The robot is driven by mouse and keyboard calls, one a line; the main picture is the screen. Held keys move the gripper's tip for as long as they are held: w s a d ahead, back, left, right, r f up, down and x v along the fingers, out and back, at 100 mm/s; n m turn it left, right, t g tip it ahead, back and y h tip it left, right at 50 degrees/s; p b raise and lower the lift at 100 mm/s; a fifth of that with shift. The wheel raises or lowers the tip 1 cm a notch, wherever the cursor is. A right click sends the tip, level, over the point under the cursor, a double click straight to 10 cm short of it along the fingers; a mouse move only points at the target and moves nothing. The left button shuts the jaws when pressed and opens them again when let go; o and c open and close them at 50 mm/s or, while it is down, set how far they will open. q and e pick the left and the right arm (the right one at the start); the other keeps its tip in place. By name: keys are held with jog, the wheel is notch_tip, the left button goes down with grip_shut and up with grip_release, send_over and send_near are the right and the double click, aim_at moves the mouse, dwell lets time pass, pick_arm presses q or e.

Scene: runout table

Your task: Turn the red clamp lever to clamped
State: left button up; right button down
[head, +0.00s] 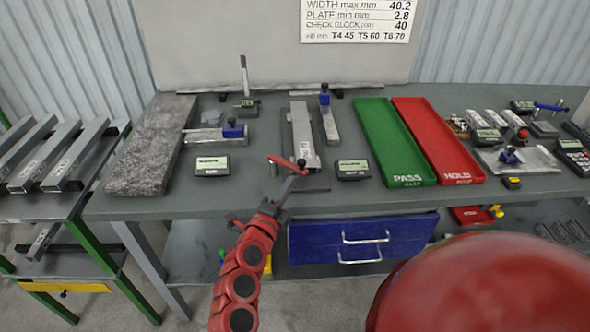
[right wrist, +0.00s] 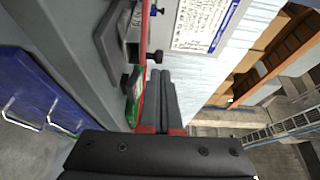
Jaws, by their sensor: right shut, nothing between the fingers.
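The red clamp lever (head: 285,162) is a short bar at the front end of the steel fixture (head: 303,137) in the middle of the bench. It slants from upper left to lower right. My right gripper (head: 289,183) is just in front of and below the lever in the head view, overlapping it in the picture; I cannot tell whether they touch. In the right wrist view its dark fingers (right wrist: 161,98) are together with nothing between them. I cannot make out the lever for certain there. My left gripper is not in view.
On the bench (head: 240,190), a digital readout (head: 212,166) and another (head: 353,169) stand either side of the fixture. A green tray (head: 411,181) and a red tray (head: 460,178) lie to the right, a granite slab (head: 137,178) to the left. Blue drawers (head: 318,235) are below.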

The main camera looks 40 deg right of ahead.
aim_at(300, 165)
jog(key=x, duration=0.4)
jog(key=shift+d+p, duration=0.1)
jog(key=shift+p, duration=0.3)
jog(key=shift+w+d, duration=0.45)
jog(key=shift+d, duration=0.05)
